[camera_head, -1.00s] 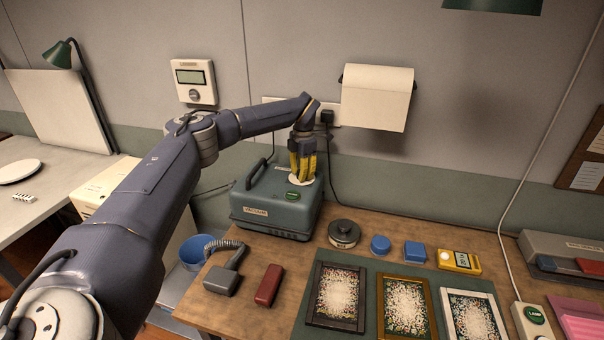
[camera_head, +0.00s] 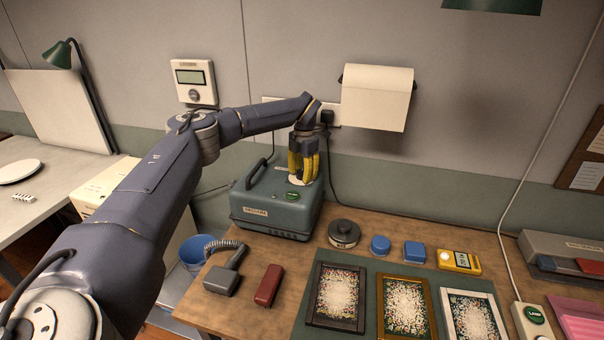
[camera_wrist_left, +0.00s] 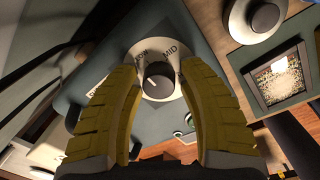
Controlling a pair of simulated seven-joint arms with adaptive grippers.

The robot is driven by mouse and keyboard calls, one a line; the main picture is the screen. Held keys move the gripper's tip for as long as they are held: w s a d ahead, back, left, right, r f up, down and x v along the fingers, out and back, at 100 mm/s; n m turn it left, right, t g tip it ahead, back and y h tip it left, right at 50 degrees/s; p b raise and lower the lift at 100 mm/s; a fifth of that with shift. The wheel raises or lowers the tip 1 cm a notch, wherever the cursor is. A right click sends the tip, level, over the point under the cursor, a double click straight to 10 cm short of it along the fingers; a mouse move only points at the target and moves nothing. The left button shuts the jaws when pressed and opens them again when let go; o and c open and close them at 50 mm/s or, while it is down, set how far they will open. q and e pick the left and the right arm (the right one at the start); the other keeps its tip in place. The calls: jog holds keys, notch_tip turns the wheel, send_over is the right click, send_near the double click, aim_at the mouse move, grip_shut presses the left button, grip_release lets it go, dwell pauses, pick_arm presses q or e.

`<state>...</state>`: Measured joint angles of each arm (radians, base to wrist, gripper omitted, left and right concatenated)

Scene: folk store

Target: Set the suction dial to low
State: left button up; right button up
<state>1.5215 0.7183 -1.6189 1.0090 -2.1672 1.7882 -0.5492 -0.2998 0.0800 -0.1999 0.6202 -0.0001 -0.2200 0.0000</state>
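The suction dial is a dark knob (camera_wrist_left: 157,80) on a round white plate (camera_wrist_left: 140,54), on top of the grey-green suction unit (camera_head: 262,204). In the left wrist view the plate carries "MID" at its upper right and a partly readable label at its upper left; the others are hidden by the fingers. A pale mark shows on the knob, but its setting is unclear. My left gripper (camera_head: 303,168) points down over the dial. Its yellow fingers are apart, one on each side of the knob, with a gap to it. My right gripper is not in view.
The unit's black handle (camera_head: 258,172) stands left of the gripper, and a green button (camera_head: 292,195) is in front. A round grey tin (camera_head: 344,233), blue pieces and picture frames (camera_head: 336,296) lie to the right. A hose nozzle (camera_head: 222,279) and a red block (camera_head: 268,285) lie in front.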

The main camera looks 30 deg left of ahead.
pick_arm(q)
jog(key=shift+o, duration=1.2)
